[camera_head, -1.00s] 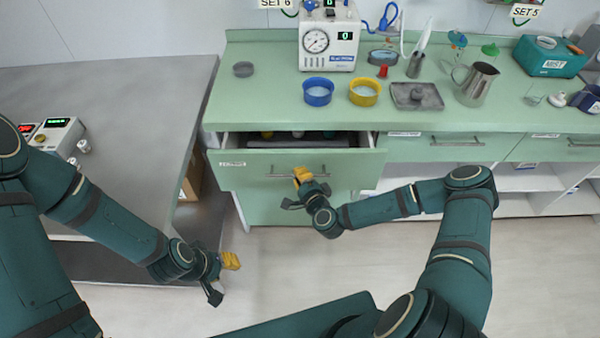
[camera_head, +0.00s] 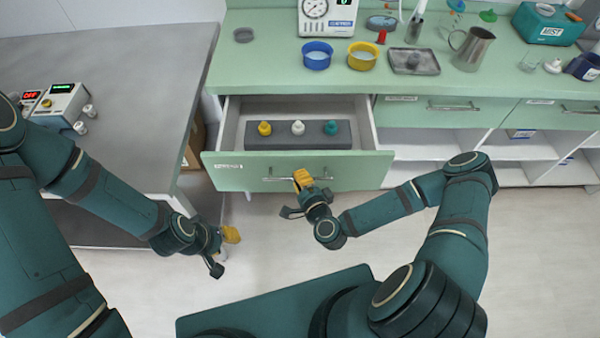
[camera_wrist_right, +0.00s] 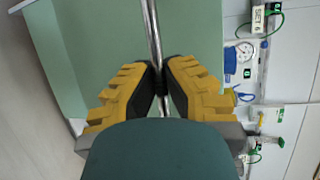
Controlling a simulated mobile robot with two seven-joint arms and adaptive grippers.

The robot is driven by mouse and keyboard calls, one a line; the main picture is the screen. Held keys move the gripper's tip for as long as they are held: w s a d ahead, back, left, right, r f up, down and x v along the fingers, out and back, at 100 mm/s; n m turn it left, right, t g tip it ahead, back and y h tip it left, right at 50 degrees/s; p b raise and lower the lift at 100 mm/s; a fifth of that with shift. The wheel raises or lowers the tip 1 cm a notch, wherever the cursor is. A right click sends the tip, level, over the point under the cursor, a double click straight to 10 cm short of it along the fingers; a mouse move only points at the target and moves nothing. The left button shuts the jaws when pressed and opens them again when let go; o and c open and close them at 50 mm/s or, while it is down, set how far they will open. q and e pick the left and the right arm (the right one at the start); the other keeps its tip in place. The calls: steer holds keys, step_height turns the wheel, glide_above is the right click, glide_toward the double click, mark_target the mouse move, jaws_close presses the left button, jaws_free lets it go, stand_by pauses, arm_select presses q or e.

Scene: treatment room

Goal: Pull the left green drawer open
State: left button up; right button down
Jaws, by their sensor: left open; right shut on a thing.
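The left green drawer (camera_head: 235,178) stands well open below the green counter. Inside it, a dark grey holder (camera_head: 280,141) carries a yellow-capped, a white-capped and a teal-capped item. My right gripper (camera_head: 302,178) is at the drawer's front, on its metal bar handle (camera_head: 275,179). In the right wrist view, the yellow fingers of the right gripper (camera_wrist_right: 163,85) are shut on the handle (camera_wrist_right: 151,30), one on each side of it. My left gripper (camera_head: 225,250) is open and empty, low beside the grey table, away from the drawer.
The green counter (camera_head: 270,70) holds a blue dish (camera_head: 317,55), a yellow dish (camera_head: 363,56), a metal tray (camera_head: 414,62) and a metal jug (camera_head: 470,48). A grey table (camera_head: 110,80) stands at the left. The floor in front of the drawer is clear.

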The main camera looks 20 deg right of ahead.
steer(key=c, duration=1)
jaws_free()
steer(key=shift+a, duration=0.1)
step_height(320, 180, up, 10)
steer(key=shift+r, duration=0.1)
